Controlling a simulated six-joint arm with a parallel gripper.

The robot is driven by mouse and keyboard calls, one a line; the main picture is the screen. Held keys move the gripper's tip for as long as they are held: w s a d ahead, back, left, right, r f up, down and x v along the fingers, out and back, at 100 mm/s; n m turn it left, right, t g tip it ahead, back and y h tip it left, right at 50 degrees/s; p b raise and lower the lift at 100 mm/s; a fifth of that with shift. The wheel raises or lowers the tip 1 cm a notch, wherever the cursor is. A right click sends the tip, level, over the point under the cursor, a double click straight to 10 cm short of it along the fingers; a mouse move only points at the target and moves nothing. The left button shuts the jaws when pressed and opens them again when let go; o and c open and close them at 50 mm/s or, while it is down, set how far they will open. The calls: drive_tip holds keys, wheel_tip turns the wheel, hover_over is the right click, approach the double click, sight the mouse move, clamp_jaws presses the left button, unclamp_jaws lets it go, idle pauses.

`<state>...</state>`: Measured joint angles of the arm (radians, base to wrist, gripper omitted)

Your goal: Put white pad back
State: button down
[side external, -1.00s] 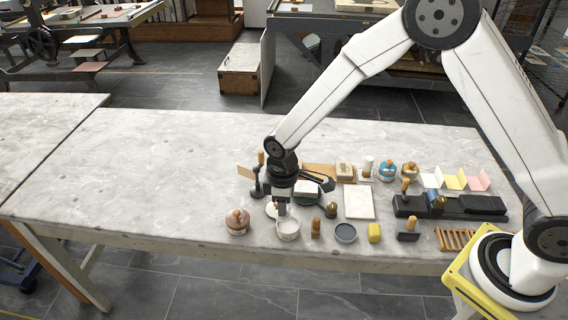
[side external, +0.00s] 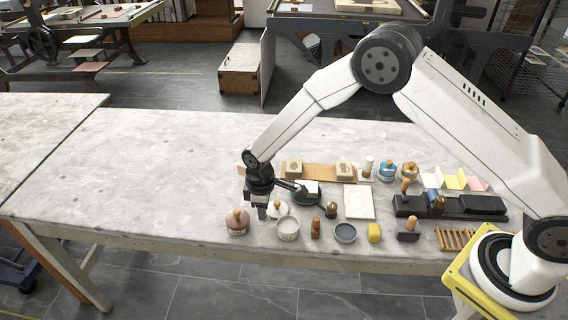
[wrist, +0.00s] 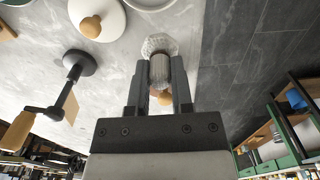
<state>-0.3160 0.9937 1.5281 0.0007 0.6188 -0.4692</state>
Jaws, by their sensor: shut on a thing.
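The white pad (side external: 281,212), a pale round dome with a wooden knob, rests on the table just right of my gripper in the side view. It also shows at the upper left of the wrist view (wrist: 112,20), apart from my fingers. My gripper (wrist: 159,65) is shut on a pale, translucent ribbed piece (wrist: 158,47) with a wider rounded end. I cannot tell exactly what this piece is. In the side view my gripper (side external: 262,209) points down between the white pad and a pink pad with a wooden knob (side external: 237,226).
A white bowl (side external: 288,231) stands in front of the white pad. A dark stand with a wooden handle (wrist: 78,63) is behind my gripper. The table's left part is clear.

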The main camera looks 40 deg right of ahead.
drive_tip(key=shift+w+f, duration=0.25)
drive_tip(key=shift+f, duration=1.55)
drive_tip(key=shift+f, duration=0.15)
drive_tip(key=c, duration=0.5)
unclamp_jaws()
drive_tip(key=shift+r, duration=6.15)
